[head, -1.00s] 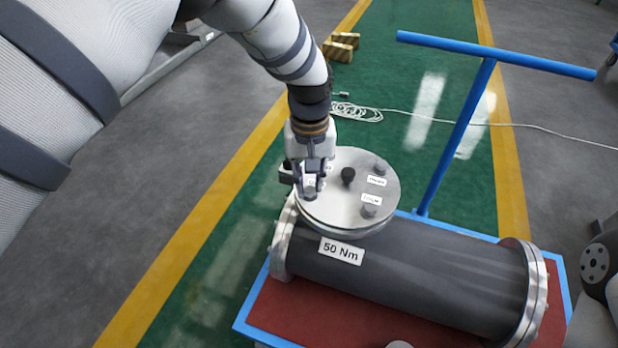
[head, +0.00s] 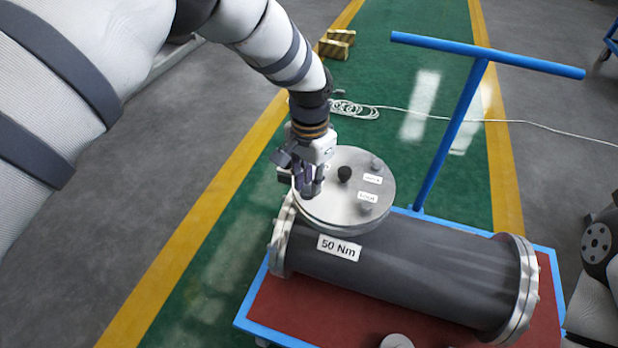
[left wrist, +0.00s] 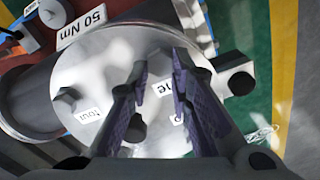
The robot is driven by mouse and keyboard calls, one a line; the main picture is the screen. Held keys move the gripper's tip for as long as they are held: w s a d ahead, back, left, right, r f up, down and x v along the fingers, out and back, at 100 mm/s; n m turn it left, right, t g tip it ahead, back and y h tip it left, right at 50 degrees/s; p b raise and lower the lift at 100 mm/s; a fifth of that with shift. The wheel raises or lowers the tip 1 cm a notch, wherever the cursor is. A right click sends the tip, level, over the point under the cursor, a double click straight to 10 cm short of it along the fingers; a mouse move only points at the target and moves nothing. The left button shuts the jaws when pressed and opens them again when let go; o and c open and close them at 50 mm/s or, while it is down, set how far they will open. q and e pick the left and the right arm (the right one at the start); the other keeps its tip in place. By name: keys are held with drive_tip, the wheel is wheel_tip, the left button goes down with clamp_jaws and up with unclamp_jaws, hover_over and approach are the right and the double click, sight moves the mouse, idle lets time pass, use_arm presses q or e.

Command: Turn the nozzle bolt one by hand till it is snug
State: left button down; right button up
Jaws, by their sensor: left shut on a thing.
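The round grey nozzle cover (head: 341,217) sits on top of the dark shell (head: 420,270). My left gripper (head: 312,190) points down at the cover's left edge. A label ending in "ne" (left wrist: 162,86) shows between the fingers in the left wrist view. Another bolt (head: 366,208) stands at the cover's near right, a third (head: 376,163) at its far right. A black knob (head: 344,174) stands near the middle. My right gripper is not in view.
The shell lies on a red cart (head: 300,314) with blue edges and a tall blue handle (head: 455,130). A "50 Nm" label (head: 339,248) is on the shell. A white cable (head: 353,109) lies on the green floor behind, near yellow-and-black blocks (head: 336,44).

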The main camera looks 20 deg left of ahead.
sight(310, 187)
use_arm(q)
drive_tip(key=shift+w+r+m, duration=0.1)
drive_tip(key=shift+r+m, duration=0.05)
drive_tip(key=shift+m, duration=0.35)
idle(0.3)
drive_tip(key=c, duration=1.6)
unclamp_jaws()
drive_tip(key=shift+o, duration=0.8)
wheel_tip(310, 187, up, 12)
